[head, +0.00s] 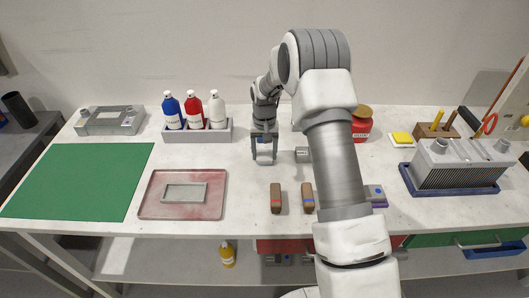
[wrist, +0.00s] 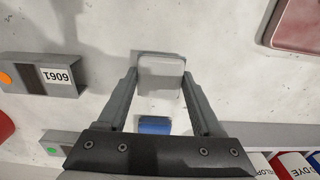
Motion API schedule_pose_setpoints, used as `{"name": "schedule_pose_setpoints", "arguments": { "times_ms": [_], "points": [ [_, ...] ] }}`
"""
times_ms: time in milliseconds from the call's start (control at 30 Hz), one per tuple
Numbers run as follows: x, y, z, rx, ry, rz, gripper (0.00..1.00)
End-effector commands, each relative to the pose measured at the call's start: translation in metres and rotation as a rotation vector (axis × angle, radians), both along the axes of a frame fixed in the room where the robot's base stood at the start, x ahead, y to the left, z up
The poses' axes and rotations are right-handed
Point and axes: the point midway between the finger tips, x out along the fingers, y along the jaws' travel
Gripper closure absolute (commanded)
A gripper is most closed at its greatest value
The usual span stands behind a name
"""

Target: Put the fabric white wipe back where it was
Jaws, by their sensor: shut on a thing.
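My gripper (head: 264,148) is over the middle of the bench, in front of the bottle rack's right end. It is shut on a pale grey-white pad, which I take for the white wipe (wrist: 161,72). The pad sits between the fingertips in the wrist view and shows small in the head view (head: 265,157). Its fabric cannot be made out. A blue patch (wrist: 155,125) shows between the fingers, nearer the palm; I cannot tell what it belongs to. Whether the pad touches the bench is unclear.
A grey block labelled 6061 (wrist: 40,74) lies beside my gripper. A bottle rack (head: 198,135) stands behind left, a reddish tray (head: 150,206) front left, and brown blocks (head: 276,199) in front. My arm hides part of the bench at right.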

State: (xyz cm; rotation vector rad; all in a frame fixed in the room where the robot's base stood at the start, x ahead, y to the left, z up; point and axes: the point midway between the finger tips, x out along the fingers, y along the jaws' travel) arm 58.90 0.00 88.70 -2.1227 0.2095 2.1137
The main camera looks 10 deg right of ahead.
Motion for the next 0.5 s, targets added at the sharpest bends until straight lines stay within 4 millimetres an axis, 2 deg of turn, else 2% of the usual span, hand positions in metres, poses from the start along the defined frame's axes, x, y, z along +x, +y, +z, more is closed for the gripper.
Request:
{"name": "schedule_pose_setpoints", "arguments": {
  "times_ms": [100, 133, 200, 300, 500],
  "points": [
    [-0.0001, -0.0001, -0.0045, 0.000, 0.000, 0.000, 0.85],
    [0.0000, -0.0001, -0.0034, 0.000, 0.000, 0.000, 0.29],
    [0.0000, -0.0001, -0.0028, 0.000, 0.000, 0.000, 0.17],
    [0.0000, -0.0001, -0.0028, 0.000, 0.000, 0.000, 0.03],
    [0.0000, -0.0002, -0.0027, 0.000, 0.000, 0.000, 0.03]
  ]
}}
